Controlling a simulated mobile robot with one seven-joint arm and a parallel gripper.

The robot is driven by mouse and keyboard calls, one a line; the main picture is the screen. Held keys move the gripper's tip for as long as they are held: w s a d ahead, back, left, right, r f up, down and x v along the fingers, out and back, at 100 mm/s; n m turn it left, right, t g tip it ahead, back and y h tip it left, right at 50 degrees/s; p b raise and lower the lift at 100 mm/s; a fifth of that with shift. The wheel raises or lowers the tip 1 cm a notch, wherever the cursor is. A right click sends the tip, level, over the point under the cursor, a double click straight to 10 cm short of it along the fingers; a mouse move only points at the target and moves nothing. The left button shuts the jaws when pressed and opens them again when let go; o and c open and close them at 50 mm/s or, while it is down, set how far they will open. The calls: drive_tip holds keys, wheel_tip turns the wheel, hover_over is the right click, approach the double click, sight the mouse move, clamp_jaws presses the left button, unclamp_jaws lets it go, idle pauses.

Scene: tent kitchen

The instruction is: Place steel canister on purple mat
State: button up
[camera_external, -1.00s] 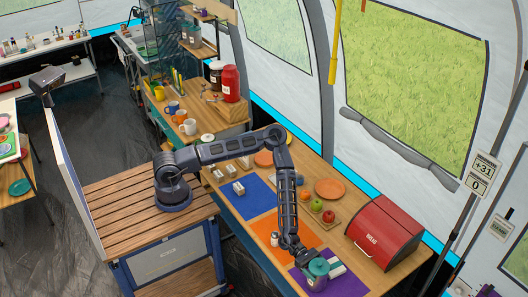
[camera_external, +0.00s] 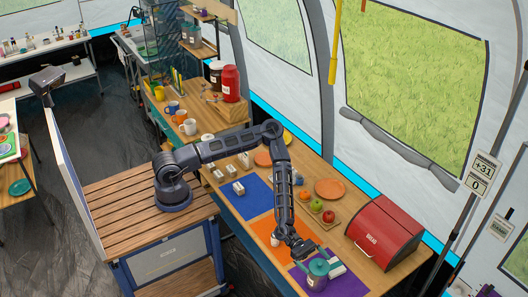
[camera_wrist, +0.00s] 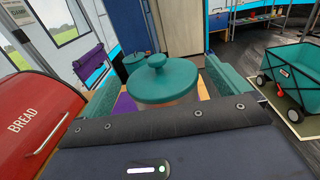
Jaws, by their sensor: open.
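The steel canister (camera_external: 316,282), with a round teal lid and knob, stands upright on the purple mat (camera_external: 347,284) at the near end of the counter. In the wrist view the canister (camera_wrist: 163,83) is in front of my gripper, its lower body hidden by the gripper housing. A bit of the purple mat (camera_wrist: 124,104) shows beside it. My gripper (camera_external: 304,254) is open, just above and to the left of the canister in the external view. Its teal finger pads stand apart on either side of the canister in the wrist view; contact is not visible.
A red bread box (camera_external: 384,232) stands to the right. A small shaker (camera_external: 275,239) is on the orange mat (camera_external: 262,226), and a board with fruit (camera_external: 316,206) lies behind.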

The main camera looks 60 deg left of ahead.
drive_tip(key=shift+r, duration=1.8)
